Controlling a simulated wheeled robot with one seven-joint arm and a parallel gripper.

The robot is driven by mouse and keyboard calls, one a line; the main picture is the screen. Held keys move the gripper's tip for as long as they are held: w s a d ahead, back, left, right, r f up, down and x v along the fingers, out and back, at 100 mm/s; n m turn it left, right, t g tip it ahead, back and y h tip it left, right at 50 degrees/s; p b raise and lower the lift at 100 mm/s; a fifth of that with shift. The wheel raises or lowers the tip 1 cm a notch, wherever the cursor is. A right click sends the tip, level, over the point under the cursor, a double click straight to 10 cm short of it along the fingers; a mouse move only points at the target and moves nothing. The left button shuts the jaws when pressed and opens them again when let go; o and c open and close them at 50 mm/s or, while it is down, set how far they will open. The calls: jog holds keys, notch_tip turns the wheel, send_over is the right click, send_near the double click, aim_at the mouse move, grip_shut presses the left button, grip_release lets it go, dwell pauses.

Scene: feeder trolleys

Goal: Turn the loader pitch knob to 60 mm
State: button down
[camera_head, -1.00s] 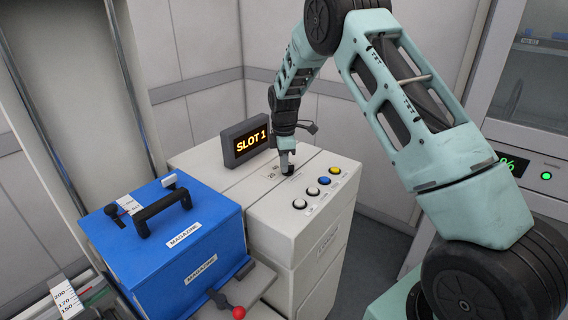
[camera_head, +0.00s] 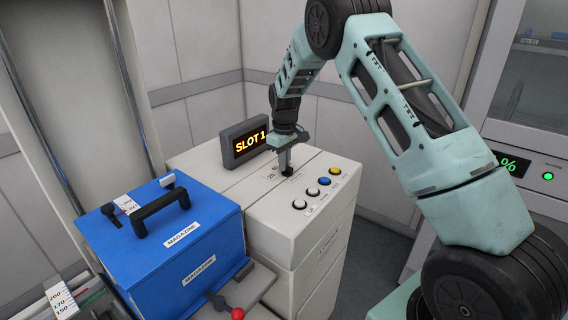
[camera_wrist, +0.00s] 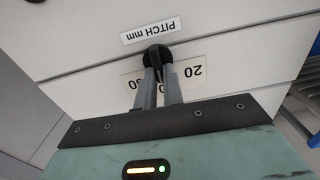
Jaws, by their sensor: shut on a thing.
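The black pitch knob (camera_wrist: 157,56) sits on the top of the white loader cabinet (camera_head: 322,222), beside the "PITCH mm" label (camera_wrist: 151,31). In the wrist view a "20" label (camera_wrist: 194,72) is on one side of the knob, and another label ending in 0 (camera_wrist: 134,84) is partly hidden on the other. My gripper (camera_wrist: 160,72) is shut on the knob, its two fingers reaching down to it. It also shows in the head view (camera_head: 287,168), pointing down at the cabinet top. The knob's pointer is too small to read.
A display reading "SLOT 1" (camera_head: 248,143) stands close to the left of my gripper. Several push buttons (camera_head: 311,190) line the cabinet's front edge. A blue magazine (camera_head: 180,240) with a black handle is at left, with a red ball knob (camera_head: 238,313) nearby.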

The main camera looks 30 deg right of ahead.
jog(key=m, duration=0.4)
jog(key=shift+w+d+m, duration=0.1)
jog(key=shift+d+m, duration=0.15)
jog(key=shift+m, duration=0.05)
jog(key=shift+d+r+m, duration=0.1)
jog(key=shift+d+m, duration=0.05)
jog(key=shift+m, duration=1.1)
jog(key=shift+d+m, duration=0.1)
jog(key=shift+m, duration=1.15)
jog(key=c, duration=1.5)
grip_release()
notch_tip(320, 180, up, 17)
jog(key=b, duration=0.3)
jog(key=shift+r, duration=0.2)
